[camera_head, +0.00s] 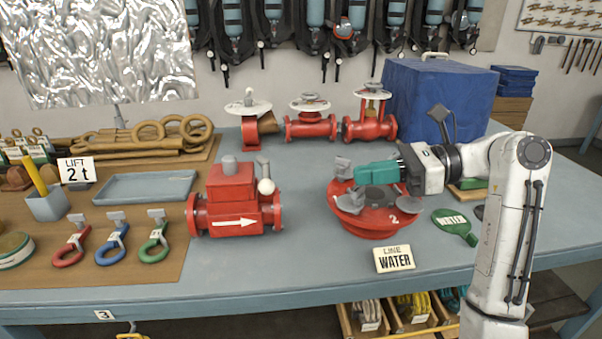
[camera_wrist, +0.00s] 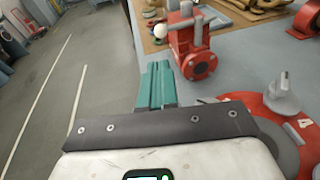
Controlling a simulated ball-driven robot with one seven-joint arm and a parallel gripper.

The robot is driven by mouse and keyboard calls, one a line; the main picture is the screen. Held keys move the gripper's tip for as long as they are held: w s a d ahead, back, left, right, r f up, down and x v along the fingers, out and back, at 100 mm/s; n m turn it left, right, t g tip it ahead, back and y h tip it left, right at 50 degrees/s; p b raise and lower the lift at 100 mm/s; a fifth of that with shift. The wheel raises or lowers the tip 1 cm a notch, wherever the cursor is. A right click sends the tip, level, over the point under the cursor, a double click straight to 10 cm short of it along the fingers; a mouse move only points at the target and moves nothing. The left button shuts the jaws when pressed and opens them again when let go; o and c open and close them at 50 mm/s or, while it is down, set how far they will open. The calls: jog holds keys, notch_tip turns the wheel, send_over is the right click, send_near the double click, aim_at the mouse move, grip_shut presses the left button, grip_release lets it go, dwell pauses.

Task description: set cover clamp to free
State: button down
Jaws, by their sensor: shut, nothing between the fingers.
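The round red cover (camera_head: 372,224) sits on the blue-grey table, with a dark grey disc at its middle and a white "2" on its front. My gripper (camera_head: 360,176) has teal fingers, shut and empty, pointing left above the cover's back part. In the wrist view the shut fingers (camera_wrist: 156,72) point toward the red valve; the cover (camera_wrist: 262,104) and one upright clamp (camera_wrist: 284,94) show at the right. I cannot tell whether the fingers touch a clamp.
A red valve block (camera_head: 233,195) with a white arrow stands left of the cover. A "LINE WATER" sign (camera_head: 394,258) stands in front, a green "WATER" paddle (camera_head: 455,226) lies right. Red valves (camera_head: 310,124) and a blue case (camera_head: 436,98) stand behind.

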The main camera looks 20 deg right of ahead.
aim_at(273, 184)
jog(key=x, duration=1.3)
jog(key=shift+w+a, duration=0.15)
jog(key=shift+a, duration=0.15)
jog(key=shift+a+p, duration=0.1)
jog(key=shift+p, duration=0.3)
jog(key=shift+a+r+p, duration=0.15)
jog(key=shift+r+p, duration=0.05)
jog(key=shift+p, duration=0.4)
jog(key=shift+w+a+t+p, duration=0.15)
jog(key=shift+a+t+p, duration=0.15)
jog(key=shift+p, duration=0.85)
jog(key=shift+a+f+m+h+p, duration=0.15)
jog(key=shift+m+h+p, duration=0.2)
jog(key=shift+p, duration=0.45)
jog(key=shift+f, duration=0.25)
jog(key=shift+p, duration=0.45)
